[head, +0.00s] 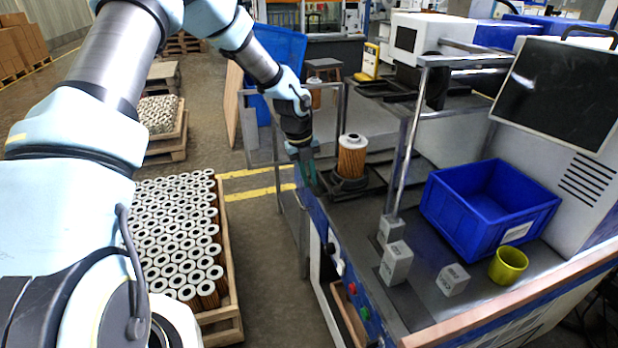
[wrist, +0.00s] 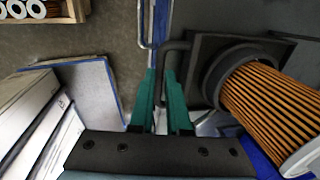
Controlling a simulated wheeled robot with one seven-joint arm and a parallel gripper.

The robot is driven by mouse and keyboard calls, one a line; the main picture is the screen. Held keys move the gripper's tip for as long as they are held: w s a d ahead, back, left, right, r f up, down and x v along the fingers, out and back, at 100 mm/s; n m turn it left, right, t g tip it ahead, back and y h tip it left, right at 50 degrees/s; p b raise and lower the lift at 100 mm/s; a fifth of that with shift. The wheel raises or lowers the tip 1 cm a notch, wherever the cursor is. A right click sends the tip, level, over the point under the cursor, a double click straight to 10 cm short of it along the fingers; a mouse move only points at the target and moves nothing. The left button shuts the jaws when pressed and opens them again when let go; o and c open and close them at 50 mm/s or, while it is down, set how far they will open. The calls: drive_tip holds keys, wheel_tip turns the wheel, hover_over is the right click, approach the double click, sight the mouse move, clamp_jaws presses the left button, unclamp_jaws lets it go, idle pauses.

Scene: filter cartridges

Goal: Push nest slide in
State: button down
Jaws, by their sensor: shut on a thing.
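The nest slide (head: 374,184) is a dark plate with a round nest on the machine's bench, near its left edge. An orange pleated filter cartridge (head: 352,158) stands upright in the nest. In the wrist view the slide (wrist: 203,48) has a thin black handle (wrist: 176,46) on its left side, and the cartridge (wrist: 268,105) shows at right. My gripper (head: 314,186) is at the slide's left side. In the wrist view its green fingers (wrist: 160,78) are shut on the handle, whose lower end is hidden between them.
A blue bin (head: 455,215), grey blocks (head: 396,263) and a yellow cup (head: 508,265) stand on the bench. A metal post (head: 405,160) rises right of the slide. A crate of many cartridges (head: 228,268) stands on the floor at left.

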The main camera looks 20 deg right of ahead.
sight(340, 170)
idle(0.7)
drive_tip(key=d, duration=0.3)
drive_tip(key=d+b, duration=0.1)
drive_tip(key=d, duration=0.2)
drive_tip(key=s+d, duration=0.1)
drive_tip(key=d, duration=0.2)
drive_tip(key=shift+d, duration=0.15)
drive_tip(key=c, duration=0.9)
unclamp_jaws()
drive_tip(key=shift+r, duration=0.1)
drive_tip(key=r+b, duration=0.1)
drive_tip(key=r, duration=0.2)
drive_tip(key=a+r+b, duration=0.1)
drive_tip(key=r, duration=0.3)
drive_tip(key=a+r+b, duration=0.1)
drive_tip(key=r, duration=0.2)
drive_tip(key=shift+w+r, duration=0.15)
drive_tip(key=shift+r, duration=0.1)
